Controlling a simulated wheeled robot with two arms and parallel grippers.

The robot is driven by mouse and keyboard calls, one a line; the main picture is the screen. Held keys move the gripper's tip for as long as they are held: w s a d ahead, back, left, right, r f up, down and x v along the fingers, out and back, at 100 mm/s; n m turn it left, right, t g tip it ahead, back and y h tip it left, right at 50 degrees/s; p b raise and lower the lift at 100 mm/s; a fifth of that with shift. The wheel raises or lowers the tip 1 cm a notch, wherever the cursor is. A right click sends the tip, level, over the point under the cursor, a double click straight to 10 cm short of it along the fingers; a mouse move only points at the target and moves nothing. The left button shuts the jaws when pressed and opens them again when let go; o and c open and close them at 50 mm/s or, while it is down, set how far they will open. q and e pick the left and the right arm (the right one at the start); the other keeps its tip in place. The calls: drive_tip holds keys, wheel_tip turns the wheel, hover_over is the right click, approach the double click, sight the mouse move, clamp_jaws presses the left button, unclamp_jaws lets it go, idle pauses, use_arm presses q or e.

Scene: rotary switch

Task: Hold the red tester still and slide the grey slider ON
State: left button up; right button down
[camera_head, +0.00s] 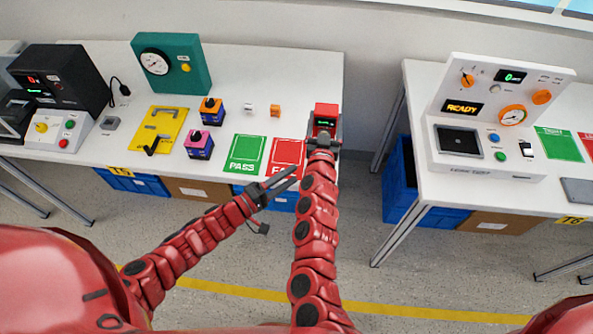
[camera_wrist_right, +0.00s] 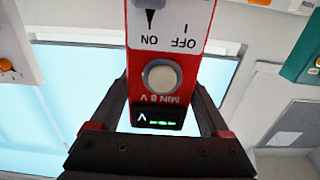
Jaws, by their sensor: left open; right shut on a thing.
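The red tester (camera_head: 326,111) is near the right end of the left table, with a small lit screen. My right gripper (camera_head: 323,142) is shut on it. In the right wrist view the tester (camera_wrist_right: 133,60) sits upside down between the fingers (camera_wrist_right: 160,105), with a round grey button, a lit green display and a white ON/OFF label. A grey slider (camera_wrist_right: 149,4) is cut off by the top edge. A black pointer below it lines up with ON. I cannot tell whether the tester touches the table. My left gripper (camera_head: 278,184) is open and empty, in front of the table, lower left of the tester.
Green PASS (camera_head: 245,154) and red (camera_head: 286,156) mats lie left of the tester.

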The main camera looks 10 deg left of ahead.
unclamp_jaws()
drive_tip(key=shift+s+a+f, duration=0.1)
drive_tip(key=shift+s, duration=0.45)
drive_tip(key=s, duration=1.1)
